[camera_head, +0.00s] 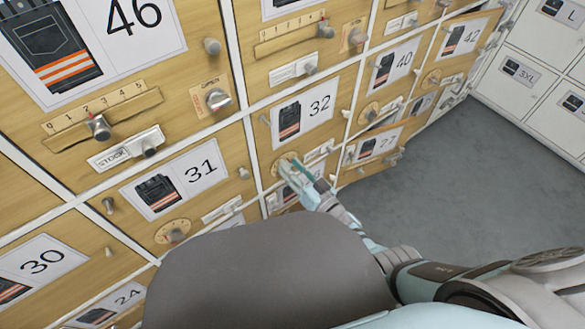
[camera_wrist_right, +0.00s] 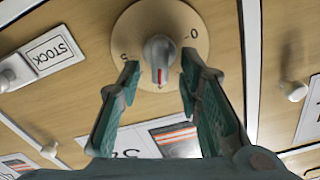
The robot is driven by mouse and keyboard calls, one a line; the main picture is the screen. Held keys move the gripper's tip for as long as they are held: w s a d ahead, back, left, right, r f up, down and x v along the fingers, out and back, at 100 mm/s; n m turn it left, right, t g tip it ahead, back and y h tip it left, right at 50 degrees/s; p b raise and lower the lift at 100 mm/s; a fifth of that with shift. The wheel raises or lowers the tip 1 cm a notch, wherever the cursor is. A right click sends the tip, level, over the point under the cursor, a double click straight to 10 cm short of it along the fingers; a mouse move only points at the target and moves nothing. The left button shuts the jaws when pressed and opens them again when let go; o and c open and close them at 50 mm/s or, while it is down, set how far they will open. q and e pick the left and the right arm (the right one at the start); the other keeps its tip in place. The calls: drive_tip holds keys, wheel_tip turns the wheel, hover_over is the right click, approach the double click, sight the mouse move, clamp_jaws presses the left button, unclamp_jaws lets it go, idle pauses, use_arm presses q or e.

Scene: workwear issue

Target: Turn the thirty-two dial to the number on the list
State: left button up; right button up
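The 32 label (camera_head: 304,112) is on a wooden door, with its dial (camera_head: 284,160) below it, partly covered by my right gripper (camera_head: 291,170). In the right wrist view the dial's round plate (camera_wrist_right: 185,25) carries a grey knob (camera_wrist_right: 158,55) with a red mark pointing down in the picture. A 0 shows at the plate's right and a digit like 5 at its left. My right gripper (camera_wrist_right: 158,72) is open, its fingertips on either side of the knob with gaps visible. My left gripper is not in view. No list shows.
Neighbouring doors 31 (camera_head: 202,171), 40 (camera_head: 404,60) and 46 (camera_head: 135,17) carry knobs, sliders or dials. A stock plate (camera_wrist_right: 55,50) is beside the dial. Small pegs stick out from the fronts. Grey floor (camera_head: 440,190) is clear at right, before white lockers (camera_head: 520,72).

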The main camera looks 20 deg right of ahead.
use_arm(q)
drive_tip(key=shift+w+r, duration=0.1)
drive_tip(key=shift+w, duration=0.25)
use_arm(e)
drive_tip(key=v, duration=1.2)
